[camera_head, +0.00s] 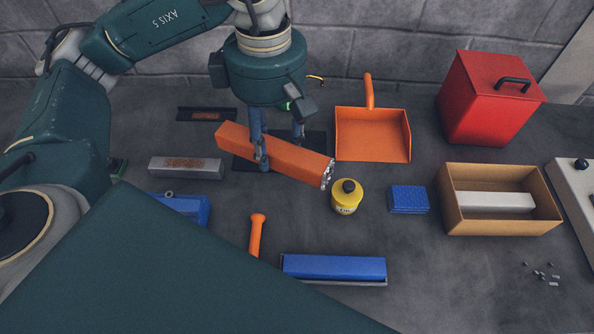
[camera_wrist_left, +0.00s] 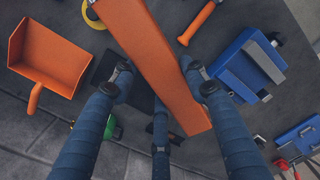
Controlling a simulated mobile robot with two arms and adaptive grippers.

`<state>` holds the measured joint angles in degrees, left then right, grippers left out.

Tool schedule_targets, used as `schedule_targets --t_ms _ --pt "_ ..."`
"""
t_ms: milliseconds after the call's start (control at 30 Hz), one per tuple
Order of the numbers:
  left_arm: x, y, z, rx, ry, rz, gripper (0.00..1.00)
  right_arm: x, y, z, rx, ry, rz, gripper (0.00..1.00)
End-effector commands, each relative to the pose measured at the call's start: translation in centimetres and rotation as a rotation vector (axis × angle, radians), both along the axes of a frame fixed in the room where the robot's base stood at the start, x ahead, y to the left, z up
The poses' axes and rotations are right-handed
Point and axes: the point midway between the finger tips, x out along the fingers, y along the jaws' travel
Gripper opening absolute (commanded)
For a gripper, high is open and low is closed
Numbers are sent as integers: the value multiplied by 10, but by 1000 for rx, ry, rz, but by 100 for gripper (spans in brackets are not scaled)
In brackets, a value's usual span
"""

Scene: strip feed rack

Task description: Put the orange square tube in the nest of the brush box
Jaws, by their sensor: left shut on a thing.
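The orange square tube (camera_head: 285,158) is held in my left gripper (camera_head: 279,149), with a finger on each side of it. It slopes down to the right in the head view, and its right end shows a speckled grey-white face. In the left wrist view the tube (camera_wrist_left: 160,60) runs lengthwise between the fingertips (camera_wrist_left: 165,80). A flat black piece (camera_head: 243,163) lies under the tube, partly hidden by it and the gripper. I cannot tell which item is the brush box. A grey block with a brown patch (camera_head: 186,168) lies to the left. My right gripper is not in view.
A yellow canister (camera_head: 345,197) stands close to the tube's right end. An orange dustpan (camera_head: 372,138), red bin (camera_head: 488,100), blue block (camera_head: 408,199) and tan open box (camera_head: 500,225) are to the right. A blue bar in a tray (camera_head: 334,268) and orange handle (camera_head: 256,236) lie in front.

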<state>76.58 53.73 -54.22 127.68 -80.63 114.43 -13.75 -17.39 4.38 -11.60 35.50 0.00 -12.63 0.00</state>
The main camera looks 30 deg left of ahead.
Motion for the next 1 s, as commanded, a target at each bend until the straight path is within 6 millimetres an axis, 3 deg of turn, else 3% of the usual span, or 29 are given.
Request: schedule_targets --t_ms 167,600,1000 --pt "-2 1 -30 2 7 13 0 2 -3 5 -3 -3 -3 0" --pt "-1 0 -136 1 4 11 0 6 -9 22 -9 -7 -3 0" --pt "-1 0 -181 0 4 12 0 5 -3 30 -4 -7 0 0"
